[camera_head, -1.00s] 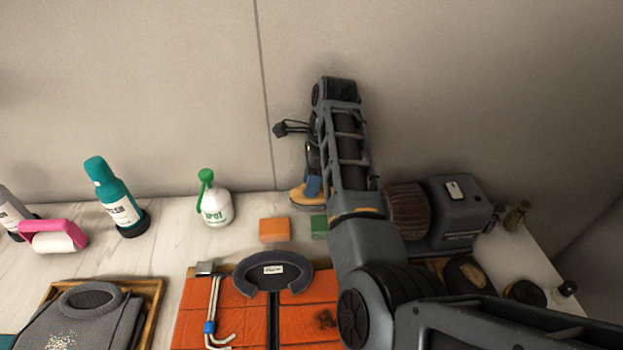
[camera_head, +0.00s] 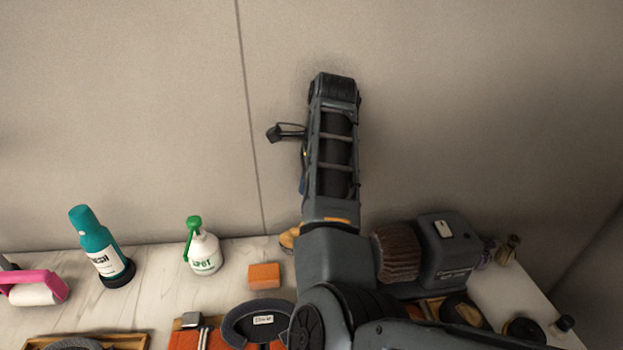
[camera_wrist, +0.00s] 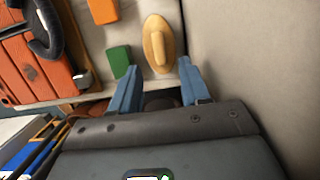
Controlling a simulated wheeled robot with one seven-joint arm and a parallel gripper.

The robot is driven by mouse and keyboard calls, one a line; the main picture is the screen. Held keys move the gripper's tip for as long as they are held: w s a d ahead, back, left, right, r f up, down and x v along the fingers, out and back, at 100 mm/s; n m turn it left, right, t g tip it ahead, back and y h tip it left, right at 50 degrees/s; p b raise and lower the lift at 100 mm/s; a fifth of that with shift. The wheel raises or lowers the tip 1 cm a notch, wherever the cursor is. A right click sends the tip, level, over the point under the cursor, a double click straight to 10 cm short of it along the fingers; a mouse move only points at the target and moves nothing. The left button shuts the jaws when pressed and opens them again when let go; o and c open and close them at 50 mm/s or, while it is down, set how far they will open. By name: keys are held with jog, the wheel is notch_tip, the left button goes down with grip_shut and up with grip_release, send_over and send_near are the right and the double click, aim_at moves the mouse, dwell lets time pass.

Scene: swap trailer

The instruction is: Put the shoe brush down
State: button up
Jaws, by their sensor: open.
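The shoe brush, a tan oval piece with a raised handle (camera_wrist: 158,45), lies on the pale tabletop near the wall in the wrist view. In the head view only a small part of the brush (camera_head: 288,239) shows beside my arm; the rest is hidden. My gripper (camera_wrist: 158,72) is open, with its two blue fingers spread apart and nothing held between them. The brush lies just beyond the fingertips. In the head view my arm hides most of the gripper.
A green block (camera_wrist: 119,61) lies close beside the brush. An orange block (camera_head: 264,276), a green-capped spray bottle (camera_head: 203,250) and a teal bottle (camera_head: 100,247) stand to the left. A dark machine with a bristly brown roll (camera_head: 397,252) is at right. The wall is close behind.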

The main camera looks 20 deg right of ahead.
jog(key=shift+v, duration=1.65)
jog(key=shift+s, duration=0.15)
